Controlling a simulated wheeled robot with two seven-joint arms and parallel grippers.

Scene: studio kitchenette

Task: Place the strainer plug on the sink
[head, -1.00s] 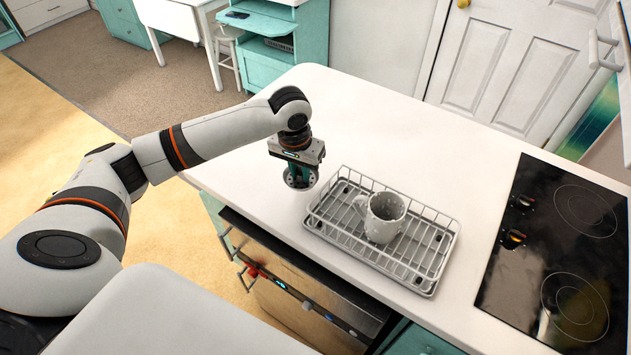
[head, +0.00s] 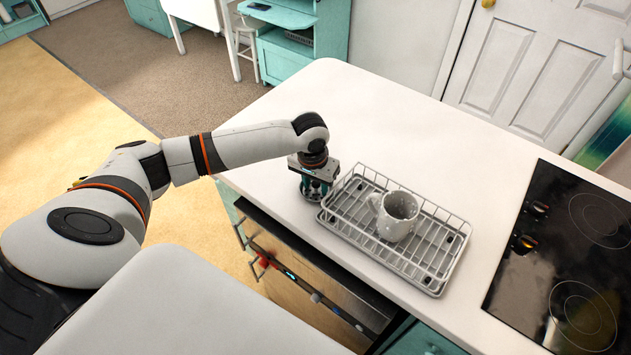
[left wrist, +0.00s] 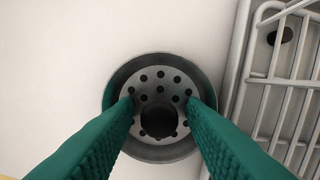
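The strainer plug (left wrist: 160,78) is a round grey metal disc with several holes and a dark central knob (left wrist: 158,118). It lies on the white countertop, left of the dish rack. In the head view, my left gripper (head: 315,193) is pointed down over it and mostly hides it. In the left wrist view, the green fingers of my left gripper (left wrist: 160,106) are apart, one on each side of the knob, with gaps between them and it. My right gripper is not in view. No sink is seen.
A wire dish rack (head: 440,262) holding a speckled white mug (head: 400,216) stands close to the right of the plug. A black cooktop (head: 560,250) is further right. The white countertop (head: 400,125) is clear behind the rack. A dark-fronted appliance (head: 310,285) sits below the front edge.

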